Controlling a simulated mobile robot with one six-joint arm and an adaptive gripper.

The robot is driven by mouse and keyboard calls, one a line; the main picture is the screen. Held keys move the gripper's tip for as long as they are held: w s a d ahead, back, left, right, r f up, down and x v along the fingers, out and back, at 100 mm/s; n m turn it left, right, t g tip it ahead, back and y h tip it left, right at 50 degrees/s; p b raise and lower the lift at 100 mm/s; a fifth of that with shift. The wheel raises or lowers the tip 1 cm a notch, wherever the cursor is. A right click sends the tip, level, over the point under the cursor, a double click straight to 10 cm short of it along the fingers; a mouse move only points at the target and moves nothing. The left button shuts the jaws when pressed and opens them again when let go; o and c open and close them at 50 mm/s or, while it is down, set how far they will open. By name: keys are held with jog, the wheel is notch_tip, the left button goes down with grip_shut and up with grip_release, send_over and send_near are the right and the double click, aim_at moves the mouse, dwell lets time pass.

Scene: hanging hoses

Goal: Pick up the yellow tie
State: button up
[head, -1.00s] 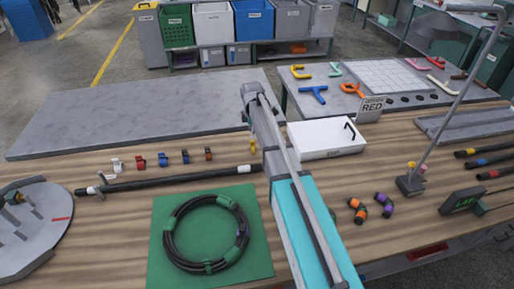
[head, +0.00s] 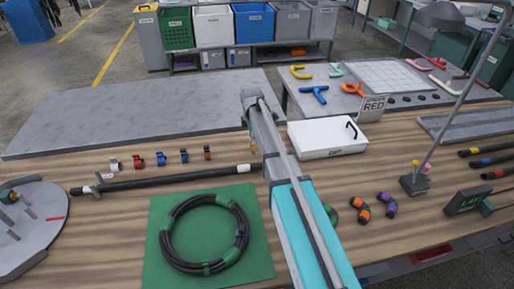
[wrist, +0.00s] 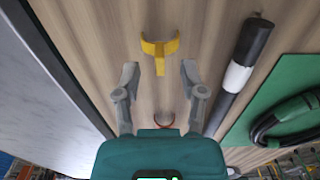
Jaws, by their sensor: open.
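The yellow tie (wrist: 160,46) lies on the wooden bench in the wrist view, a curved band with a short tail pointing at my gripper. My gripper (wrist: 160,71) is open and empty, one finger on each side of the tail's line, with the band beyond the fingertips. I cannot tell how high the fingers are above the bench. In the head view my arm hides most of the tie and my gripper.
A black hose with a white band (wrist: 238,77) lies close to the right finger. A red ring (wrist: 164,118) is nearer my gripper's body. A coiled hose lies on a green mat (head: 263,262). Several coloured clamps (head: 161,159) stand left of my arm. A grey slab (head: 130,110) lies behind.

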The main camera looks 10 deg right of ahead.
jog(key=shift+f+b, duration=0.7)
jog(key=shift+f, duration=0.3)
grip_shut()
